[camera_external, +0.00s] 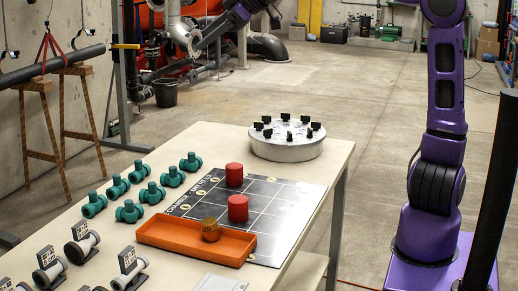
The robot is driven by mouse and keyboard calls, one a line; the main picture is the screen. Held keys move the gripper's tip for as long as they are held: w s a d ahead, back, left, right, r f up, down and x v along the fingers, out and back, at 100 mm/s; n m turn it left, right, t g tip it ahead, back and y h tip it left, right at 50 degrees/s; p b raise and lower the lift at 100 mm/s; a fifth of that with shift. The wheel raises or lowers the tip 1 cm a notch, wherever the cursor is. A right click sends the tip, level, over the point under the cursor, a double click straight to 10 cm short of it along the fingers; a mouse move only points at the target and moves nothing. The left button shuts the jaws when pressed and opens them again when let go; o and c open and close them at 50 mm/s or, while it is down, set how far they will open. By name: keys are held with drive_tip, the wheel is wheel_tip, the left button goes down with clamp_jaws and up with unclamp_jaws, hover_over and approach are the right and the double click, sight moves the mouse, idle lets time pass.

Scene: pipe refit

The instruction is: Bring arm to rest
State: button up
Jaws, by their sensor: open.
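My gripper (193,44) hangs at the end of the purple arm in the upper left middle of the picture. It is open, with nothing visible held in it. It appears high above the worktable (195,140), well away from the things on it. The fingers are small and partly lost against the pipes behind. The arm's upper bend is cut off by the top edge.

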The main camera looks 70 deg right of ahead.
drive_tip(key=s+a+f+m+g, duration=0.1)
drive_tip(key=s+a+f, duration=0.2)
drive_tip(key=s, duration=0.7)
drive_tip(key=s+a+f+m+g, duration=0.2)
drive_tip(key=s+a+f, duration=0.1)
drive_tip(key=s+f, duration=0.5)
drive_tip(key=s+a+f+m+g+p, duration=0.1)
drive_tip(key=s+f, duration=0.5)
drive_tip(key=s, duration=0.7)
drive_tip(key=shift+a+f+m+g, duration=0.2)
drive_tip(key=shift+a+m+g, duration=0.25)
drive_tip(key=shift+a, duration=0.75)
